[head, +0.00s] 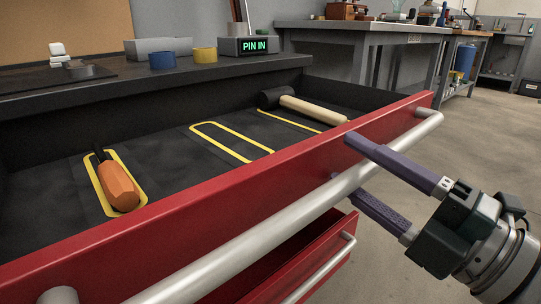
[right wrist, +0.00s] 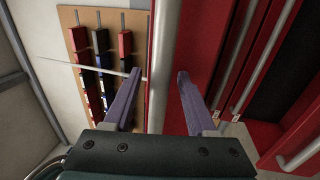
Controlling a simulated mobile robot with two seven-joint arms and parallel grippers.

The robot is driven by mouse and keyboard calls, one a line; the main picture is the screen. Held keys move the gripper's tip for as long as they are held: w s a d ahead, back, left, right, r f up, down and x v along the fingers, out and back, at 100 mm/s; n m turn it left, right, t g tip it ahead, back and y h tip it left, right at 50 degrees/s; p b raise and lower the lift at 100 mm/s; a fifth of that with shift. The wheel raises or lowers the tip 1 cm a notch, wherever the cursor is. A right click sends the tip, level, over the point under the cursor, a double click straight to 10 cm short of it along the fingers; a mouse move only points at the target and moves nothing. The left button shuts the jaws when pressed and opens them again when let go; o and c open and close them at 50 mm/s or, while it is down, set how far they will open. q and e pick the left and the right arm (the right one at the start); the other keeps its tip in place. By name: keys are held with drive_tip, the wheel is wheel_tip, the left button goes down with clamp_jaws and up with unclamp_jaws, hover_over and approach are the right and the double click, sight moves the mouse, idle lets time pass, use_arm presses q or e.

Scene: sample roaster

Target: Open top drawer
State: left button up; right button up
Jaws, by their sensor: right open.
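The top drawer, with a red front (head: 215,202) and dark liner, stands pulled well out in the head view. Its long silver bar handle (head: 262,236) runs along the front; it also shows upright in the right wrist view (right wrist: 163,50). My right gripper (head: 343,160) is open, with its purple fingers above and below the bar near the handle's right end. In the right wrist view the fingers (right wrist: 160,76) stand either side of the bar, with a visible gap at least on the right. My left gripper is not in view.
Inside the drawer lie an orange-handled tool (head: 118,187) and a mallet with a pale handle (head: 312,109). A lower red drawer (head: 300,252) sticks out beneath. The floor at right is clear.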

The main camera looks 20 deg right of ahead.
drive_tip(key=p+v, duration=0.1)
drive_tip(key=v, duration=0.9)
drive_tip(key=shift+p, duration=0.35)
